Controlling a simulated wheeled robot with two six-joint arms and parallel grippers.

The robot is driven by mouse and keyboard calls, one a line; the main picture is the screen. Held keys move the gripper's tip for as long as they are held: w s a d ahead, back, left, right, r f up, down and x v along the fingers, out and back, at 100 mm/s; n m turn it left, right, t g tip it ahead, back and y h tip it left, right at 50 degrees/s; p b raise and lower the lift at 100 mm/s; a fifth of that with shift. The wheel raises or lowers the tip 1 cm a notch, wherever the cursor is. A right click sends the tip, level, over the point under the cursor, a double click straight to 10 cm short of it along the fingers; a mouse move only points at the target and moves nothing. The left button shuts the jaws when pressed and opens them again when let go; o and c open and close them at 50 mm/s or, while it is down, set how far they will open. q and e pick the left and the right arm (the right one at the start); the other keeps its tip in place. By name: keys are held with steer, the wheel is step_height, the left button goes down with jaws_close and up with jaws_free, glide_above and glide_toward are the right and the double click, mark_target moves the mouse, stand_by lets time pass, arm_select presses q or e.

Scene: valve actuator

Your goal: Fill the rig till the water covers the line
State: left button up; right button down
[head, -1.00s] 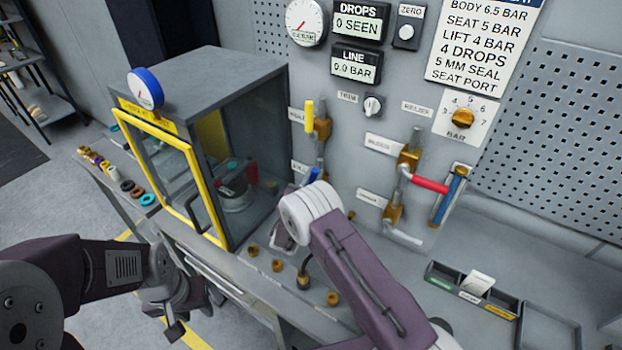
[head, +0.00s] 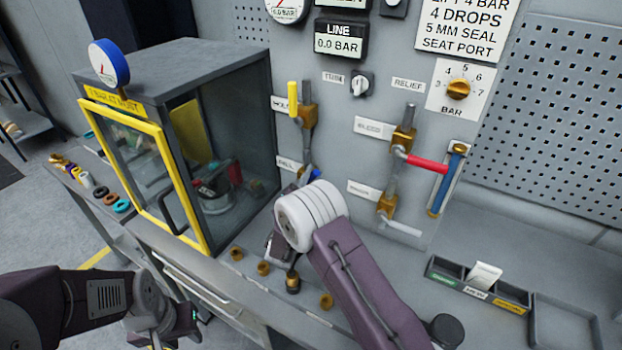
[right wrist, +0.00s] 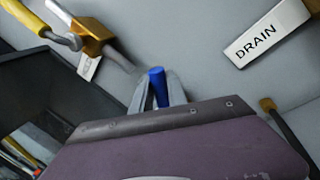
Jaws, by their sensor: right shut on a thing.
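My right gripper (right wrist: 158,98) is shut on a blue valve handle (right wrist: 157,79), with a finger on each side. In the head view the blue handle (head: 316,173) peeks out behind my white right wrist, beside a small label (head: 289,162); the fingers are mostly hidden. An upright gauge tube (head: 448,181) with a blue column and brass ends is on the wall to the right; I cannot make out a level line. The line display (head: 339,44) reads 0.0 BAR. My left gripper (head: 172,334) is low at the left, empty-looking, its jaws unclear.
The cabinet with a yellow-framed door (head: 150,160) stands left of my right arm. A yellow-handled valve (head: 294,99), a red-handled valve (head: 427,174) and a white-handled valve (head: 403,229) are close by. Brass fittings (head: 263,269) lie on the bench. A compartment tray (head: 474,286) is at right.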

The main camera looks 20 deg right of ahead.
steer(key=c, duration=1.3)
jaws_free()
steer(key=shift+s+a+f, duration=0.2)
steer(key=shift+s, duration=0.1)
steer(key=b+v, duration=0.3)
steer(key=v, duration=0.5)
